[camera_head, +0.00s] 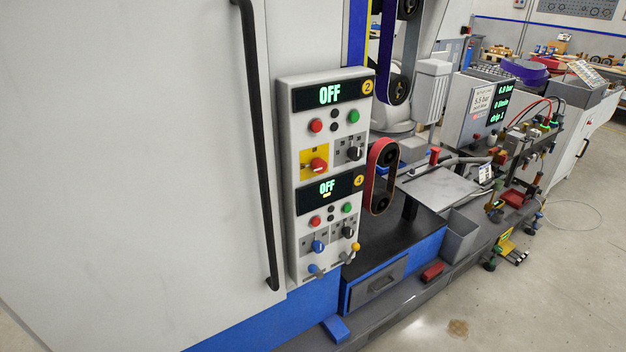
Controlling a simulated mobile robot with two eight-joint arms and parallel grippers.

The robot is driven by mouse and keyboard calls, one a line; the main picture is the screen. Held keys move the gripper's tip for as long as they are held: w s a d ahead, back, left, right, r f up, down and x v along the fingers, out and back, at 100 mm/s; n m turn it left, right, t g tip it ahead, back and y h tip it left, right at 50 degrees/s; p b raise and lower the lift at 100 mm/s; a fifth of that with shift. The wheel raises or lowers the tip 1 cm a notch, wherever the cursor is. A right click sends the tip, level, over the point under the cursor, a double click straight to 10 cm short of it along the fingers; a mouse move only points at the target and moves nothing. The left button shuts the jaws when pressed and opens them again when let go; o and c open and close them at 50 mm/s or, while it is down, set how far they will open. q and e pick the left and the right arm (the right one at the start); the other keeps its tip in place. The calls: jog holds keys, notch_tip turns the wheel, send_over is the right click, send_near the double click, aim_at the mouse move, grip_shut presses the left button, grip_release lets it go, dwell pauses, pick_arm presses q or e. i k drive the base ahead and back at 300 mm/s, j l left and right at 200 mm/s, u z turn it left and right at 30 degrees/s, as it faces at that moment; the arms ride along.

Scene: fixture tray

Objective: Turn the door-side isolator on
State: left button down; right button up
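A grey control panel (283,180) stands just right of a large pale door with a long black handle (262,150). Its upper section has a display (330,94) reading OFF. On the door side below it, a red rotary isolator knob (318,164) sits on a yellow plate (307,155). A black knob (353,153) is to its right. The lower section has another OFF display (328,187), a blue knob (318,246) on the door side and a black knob (348,232). Neither of my grippers is in view.
Red and green buttons sit under each display. A small blue-tipped lever (314,269) and a yellow-tipped lever (355,247) stick out at the panel's bottom. Right of the panel are a belt unit (381,176) and a dark worktop (400,232). Open floor lies at the lower right.

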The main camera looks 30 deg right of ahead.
aim_at(318, 166)
jog(key=z, duration=1.1)
